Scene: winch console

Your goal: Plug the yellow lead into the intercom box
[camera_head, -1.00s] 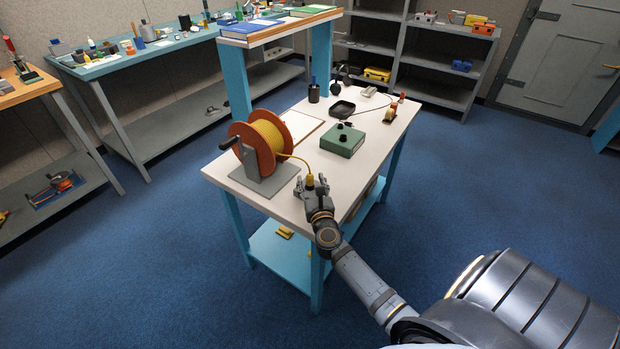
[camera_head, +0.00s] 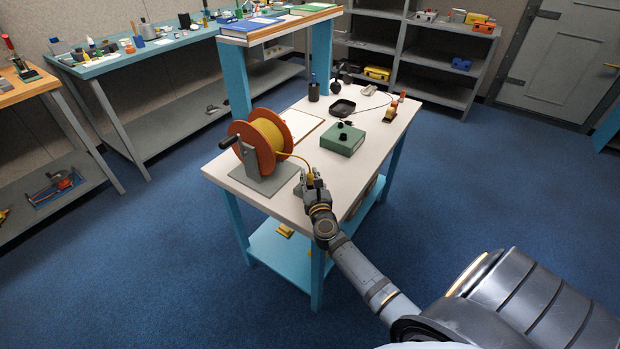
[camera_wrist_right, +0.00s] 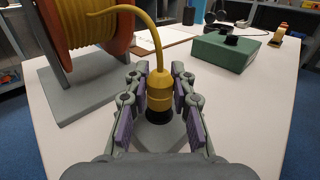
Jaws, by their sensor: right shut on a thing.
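The yellow lead (camera_head: 296,155) runs from an orange cable reel (camera_head: 262,148) to its yellow plug. In the right wrist view the yellow plug (camera_wrist_right: 159,92) stands upright with a dark lower end, between the fingers of my right gripper (camera_wrist_right: 160,112). My right gripper (camera_head: 310,182) is shut on the plug near the table's front edge, right of the reel's grey base. The green intercom box (camera_head: 342,139) with black knobs on top sits further back on the table; it also shows in the right wrist view (camera_wrist_right: 225,52). My left gripper is not in view.
A raised shelf with books stands behind. The tabletop between plug and box is clear.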

